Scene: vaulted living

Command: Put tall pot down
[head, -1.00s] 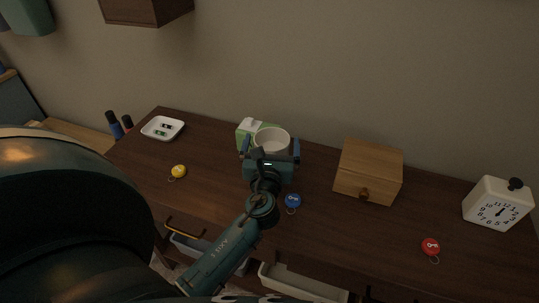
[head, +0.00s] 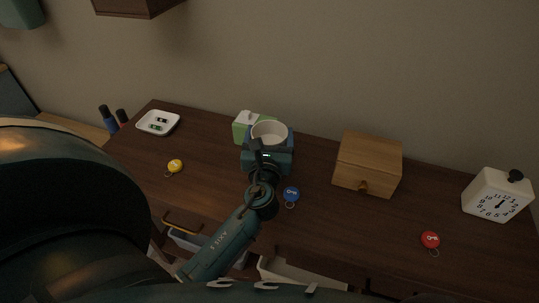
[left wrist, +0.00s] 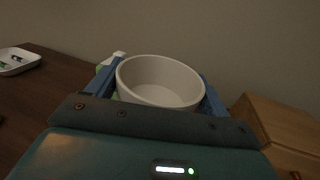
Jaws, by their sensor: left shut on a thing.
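The tall pot (head: 270,131) is a whitish round pot, open at the top and empty inside as far as I see. My left gripper (head: 268,150) is shut on it over the middle of the desk, with a blue finger on each side. In the left wrist view the pot (left wrist: 160,82) sits upright between the fingers, its rim slightly tilted in the picture. Its lower part is hidden by my gripper, so I cannot tell whether its base touches the desk (head: 220,170). My right gripper is not in view.
A green and white box (head: 243,124) stands just behind the pot. A wooden drawer box (head: 368,160) and white clock (head: 496,195) stand to the right. Blue (head: 291,193), yellow (head: 175,166) and red (head: 430,239) key tags lie on the desk. A white tray (head: 158,123) holds batteries.

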